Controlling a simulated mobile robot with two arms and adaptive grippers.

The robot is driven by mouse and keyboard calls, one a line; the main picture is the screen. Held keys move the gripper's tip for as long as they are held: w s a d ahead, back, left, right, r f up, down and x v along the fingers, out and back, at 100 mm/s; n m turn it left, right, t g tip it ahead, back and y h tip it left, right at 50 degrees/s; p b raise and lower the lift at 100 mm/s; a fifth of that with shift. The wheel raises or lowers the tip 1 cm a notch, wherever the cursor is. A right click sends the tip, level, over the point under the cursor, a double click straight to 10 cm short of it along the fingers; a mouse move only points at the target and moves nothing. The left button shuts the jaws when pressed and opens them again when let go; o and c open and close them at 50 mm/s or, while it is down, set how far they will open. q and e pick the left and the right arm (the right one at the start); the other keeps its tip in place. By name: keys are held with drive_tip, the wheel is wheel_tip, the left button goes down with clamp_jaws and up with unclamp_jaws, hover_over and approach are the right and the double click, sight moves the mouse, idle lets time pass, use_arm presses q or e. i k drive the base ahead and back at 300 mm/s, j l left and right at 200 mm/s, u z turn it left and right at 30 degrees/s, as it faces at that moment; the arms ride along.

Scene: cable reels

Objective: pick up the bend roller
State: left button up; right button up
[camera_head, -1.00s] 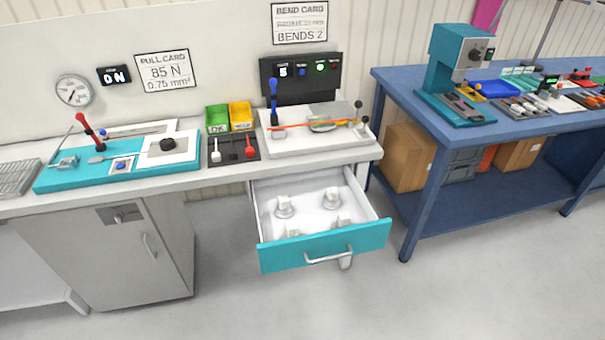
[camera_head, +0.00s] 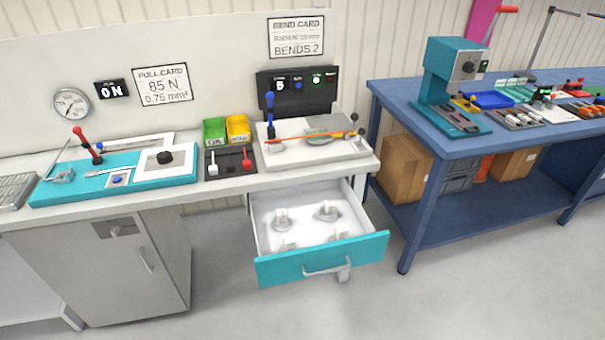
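An open drawer (camera_head: 262,271) with a teal front hangs below the right part of the white bench. Several pale grey, stepped round pieces sit inside it, apart from each other; they look like rollers. One is at the back left (camera_head: 282,218) and one at the back right (camera_head: 327,211). I cannot tell from the view which piece is the bend roller. Neither of my grippers is in view.
The white bench (camera_head: 225,183) carries a teal pull-test unit (camera_head: 60,192), green (camera_head: 214,131) and yellow bins (camera_head: 238,129), and a bend tester (camera_head: 315,151). A blue table (camera_head: 415,150) stands at the right. The floor before the drawer is clear.

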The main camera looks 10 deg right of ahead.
sight(289, 243)
drive_tip(key=i+j+z, duration=0.1)
drive_tip(key=z, duration=0.25)
drive_tip(key=i+j+z, duration=0.2)
drive_tip(key=z, duration=0.15)
drive_tip(key=i+j+z, duration=0.1)
drive_tip(key=z, duration=0.25)
